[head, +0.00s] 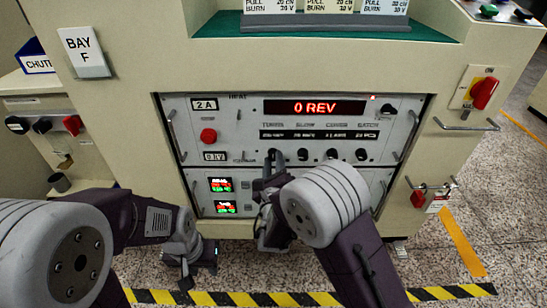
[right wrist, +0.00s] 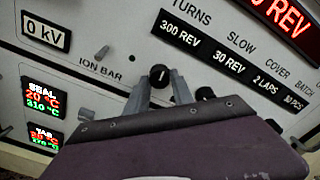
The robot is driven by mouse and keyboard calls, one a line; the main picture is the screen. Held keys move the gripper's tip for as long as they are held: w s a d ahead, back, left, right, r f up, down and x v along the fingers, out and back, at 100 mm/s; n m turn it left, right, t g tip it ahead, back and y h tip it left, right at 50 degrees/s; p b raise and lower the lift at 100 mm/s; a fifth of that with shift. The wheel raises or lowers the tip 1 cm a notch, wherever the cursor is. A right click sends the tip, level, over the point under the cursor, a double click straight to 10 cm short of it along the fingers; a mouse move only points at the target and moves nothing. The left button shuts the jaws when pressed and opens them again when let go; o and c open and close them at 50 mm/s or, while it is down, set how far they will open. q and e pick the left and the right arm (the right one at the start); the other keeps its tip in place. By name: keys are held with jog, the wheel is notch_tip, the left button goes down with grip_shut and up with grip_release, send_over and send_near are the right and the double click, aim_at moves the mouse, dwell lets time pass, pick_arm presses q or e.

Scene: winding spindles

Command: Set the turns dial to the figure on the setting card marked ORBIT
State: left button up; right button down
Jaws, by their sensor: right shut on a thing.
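The turns dial (right wrist: 160,74) is a small black knob with a white mark pointing roughly up, below the TURNS label. In the right wrist view my right gripper (right wrist: 160,84) has one finger on each side of it and is shut on it. In the head view the right gripper (head: 272,162) partly hides the dial. The red display (head: 314,107) reads 0 REV. The strip under TURNS (right wrist: 181,32) reads 300 REV. Setting cards (head: 327,5) stand at the top, their headings cut off, so ORBIT cannot be picked out. My left gripper (head: 187,272) hangs low, its jaws unclear.
More black knobs (head: 303,154) sit in a row right of the turns dial. A red button (head: 208,135) is on the panel's left. A red switch (head: 484,93) and a padlocked red switch (head: 418,198) are at the right. Striped tape (head: 300,298) crosses the floor.

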jog(key=shift+n+p, duration=0.65)
jog(key=shift+n, duration=0.25)
jog(key=c, duration=1.1)
grip_release()
